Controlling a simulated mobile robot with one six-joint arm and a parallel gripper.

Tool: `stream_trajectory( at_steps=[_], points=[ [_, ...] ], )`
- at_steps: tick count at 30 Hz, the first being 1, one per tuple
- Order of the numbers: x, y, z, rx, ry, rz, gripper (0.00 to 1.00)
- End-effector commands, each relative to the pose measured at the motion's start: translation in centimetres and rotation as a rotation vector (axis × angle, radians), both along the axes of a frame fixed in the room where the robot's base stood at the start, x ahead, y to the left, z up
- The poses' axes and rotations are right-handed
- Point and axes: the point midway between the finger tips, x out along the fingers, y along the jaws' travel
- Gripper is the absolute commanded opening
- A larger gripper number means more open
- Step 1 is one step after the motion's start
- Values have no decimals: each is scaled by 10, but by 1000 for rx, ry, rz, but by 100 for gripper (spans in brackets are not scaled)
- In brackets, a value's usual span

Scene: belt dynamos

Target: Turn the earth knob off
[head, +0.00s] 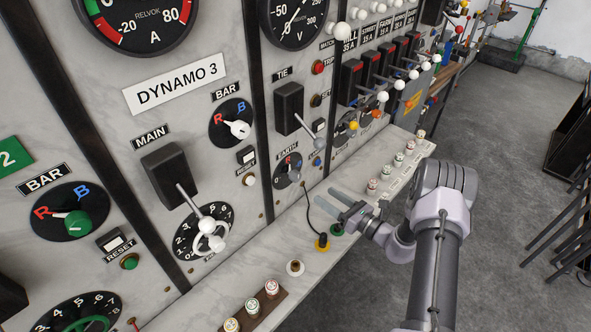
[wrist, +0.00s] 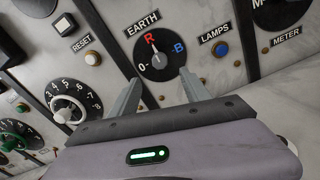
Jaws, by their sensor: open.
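The earth knob (wrist: 158,62) sits on a round black dial under the EARTH label in the wrist view. The dial is marked 0, a red R and a blue B. The knob's thin light pointer appears to aim up at the R. In the head view the earth knob (head: 293,174) is small, low on the marble panel. My gripper (head: 324,196) is open and empty, above the ledge to the right of the dial in the head view. In the wrist view its two fingers (wrist: 160,80) point at the panel, either side of the dial's lower part, apparently apart from it.
The blue lamps button (wrist: 222,49) is right of the dial. A numbered dial with a white knob (wrist: 68,112) is at left. A tie switch lever (head: 307,128) juts out above.

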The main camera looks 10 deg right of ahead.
Motion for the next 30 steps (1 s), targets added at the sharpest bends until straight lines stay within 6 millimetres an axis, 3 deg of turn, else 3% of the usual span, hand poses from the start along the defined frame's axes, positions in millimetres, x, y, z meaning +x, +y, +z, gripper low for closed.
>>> stream_trajectory(
  at_steps=[9,15,27,28,30],
  points=[
    [72,55,0,-2,-1,6,55],
    [101,76,0,-1,0,5,55],
    [111,83,0,0,1,4,55],
    [111,83,0,-1,1,4,53],
    [111,83,0,-1,2,5,40]
  ],
)
